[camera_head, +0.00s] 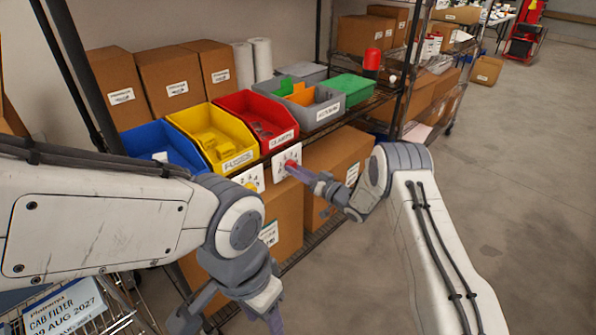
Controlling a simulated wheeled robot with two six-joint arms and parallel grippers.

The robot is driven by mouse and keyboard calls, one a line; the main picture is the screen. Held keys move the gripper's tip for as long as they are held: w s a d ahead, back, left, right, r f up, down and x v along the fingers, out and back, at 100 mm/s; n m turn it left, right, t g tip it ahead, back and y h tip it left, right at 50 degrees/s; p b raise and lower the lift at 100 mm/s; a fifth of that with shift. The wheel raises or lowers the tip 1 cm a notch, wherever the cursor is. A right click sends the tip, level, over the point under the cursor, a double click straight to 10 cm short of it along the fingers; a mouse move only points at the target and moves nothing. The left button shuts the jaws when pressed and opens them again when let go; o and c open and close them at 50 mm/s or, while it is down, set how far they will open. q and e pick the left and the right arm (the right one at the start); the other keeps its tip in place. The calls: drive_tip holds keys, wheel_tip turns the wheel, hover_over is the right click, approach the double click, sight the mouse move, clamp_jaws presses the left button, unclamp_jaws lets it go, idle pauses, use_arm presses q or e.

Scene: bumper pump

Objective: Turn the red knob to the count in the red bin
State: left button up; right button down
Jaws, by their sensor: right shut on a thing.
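The red bin (284,140) sits on the shelf between the yellow bin and a grey bin. Small dark parts lie in it, too small to count. Below it, a white dial plate (281,158) hangs at the shelf edge, with the red knob (290,166) on its face. My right gripper (297,171) reaches in from the right and is shut on the red knob, hiding part of it and some of the plate's marks. The knob's setting cannot be read. My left gripper (232,318) is low at the bottom, fingers spread, empty and apart from the dials.
The yellow bin (232,160) has its own dial plate (248,180) below, partly hidden by my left arm. A blue bin (150,138) stands left, a grey bin (322,112) right. Cardboard boxes (333,160) fill the lower shelf. Floor at right is clear.

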drive_tip(key=m+p, duration=0.1)
drive_tip(key=m, duration=0.8)
drive_tip(key=shift+t, duration=0.3)
drive_tip(key=shift+m, duration=0.4)
drive_tip(key=shift+c, duration=2)
unclamp_jaws()
drive_tip(key=v, duration=1)
drive_tip(key=shift+s, duration=0.25)
drive_tip(key=shift+d+r, duration=0.1)
